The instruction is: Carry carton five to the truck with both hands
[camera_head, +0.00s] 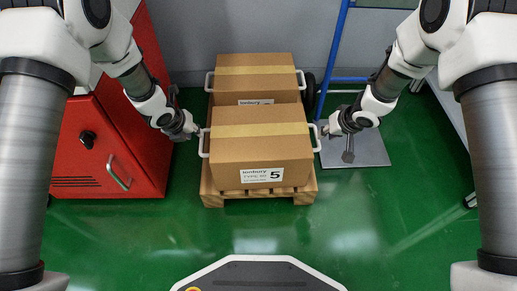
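Carton five (262,152) is a brown box with a tan tape strip and a white label reading 5. It sits upright on a wooden pallet (262,197) in the middle of the view. It has a white handle on its left side (204,143) and another on its right side (315,138). My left gripper (197,131) is at the left handle and my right gripper (326,131) is at the right handle. The fingertips are too small to tell whether they are closed on the handles. I cannot make out a truck with certainty.
A second brown carton (254,78) with white handles stands right behind. A red cabinet (112,135) is close on the left. A blue tubular frame (334,50) and a grey plate (365,151) are on the right. The green floor (400,235) in front is clear.

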